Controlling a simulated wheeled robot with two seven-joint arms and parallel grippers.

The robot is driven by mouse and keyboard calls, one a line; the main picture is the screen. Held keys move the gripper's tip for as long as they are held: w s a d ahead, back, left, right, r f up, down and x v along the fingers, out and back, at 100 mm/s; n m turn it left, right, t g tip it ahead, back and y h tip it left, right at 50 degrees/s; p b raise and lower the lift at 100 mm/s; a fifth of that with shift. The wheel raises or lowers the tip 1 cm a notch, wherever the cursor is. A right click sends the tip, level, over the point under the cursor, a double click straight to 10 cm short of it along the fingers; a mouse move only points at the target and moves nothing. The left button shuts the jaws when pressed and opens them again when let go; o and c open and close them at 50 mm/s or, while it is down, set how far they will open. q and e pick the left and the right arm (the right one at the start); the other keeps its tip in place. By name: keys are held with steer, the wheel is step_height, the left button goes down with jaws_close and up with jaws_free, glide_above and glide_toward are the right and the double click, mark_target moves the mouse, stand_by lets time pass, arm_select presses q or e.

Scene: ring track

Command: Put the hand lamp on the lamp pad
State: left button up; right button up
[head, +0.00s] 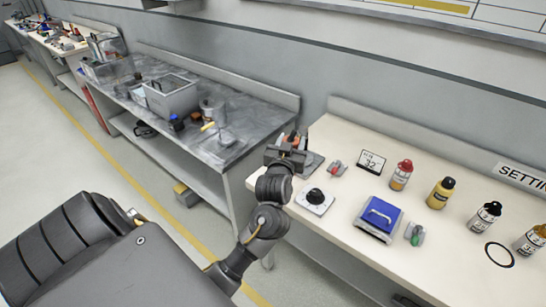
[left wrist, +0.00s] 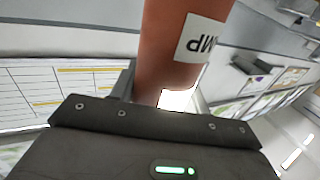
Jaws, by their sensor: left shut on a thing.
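An orange-red cylinder (left wrist: 170,50) fills the top middle of the left wrist view. Its white label, partly cut off, reads "MP" upside down, which fits the hand lamp. My left gripper (head: 287,152) is shut on it, above the left end of the cream bench. In the head view the lamp is mostly hidden by the gripper, with only small orange-red parts near the jaws. I cannot make out a marked lamp pad. My right gripper is not in view.
The cream bench (head: 345,235) carries a white plate with a black knob (head: 315,197), a blue-topped box (head: 380,218), a number card (head: 371,162), several bottles, including a red one (head: 402,175), and a black ring (head: 499,254). A grey bench (head: 235,150) with a bin (head: 172,97) stands left, across a gap.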

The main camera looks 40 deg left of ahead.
arm_select(q)
steer(key=w+a+f+p, duration=0.2)
steer(key=a+f, duration=0.7)
steer(key=f, duration=0.2)
steer(key=shift+w+a, duration=0.2)
steer(key=shift+w, duration=0.2)
steer(key=shift+f, duration=0.1)
steer(key=shift+f, duration=0.15)
steer(key=o, duration=1.1)
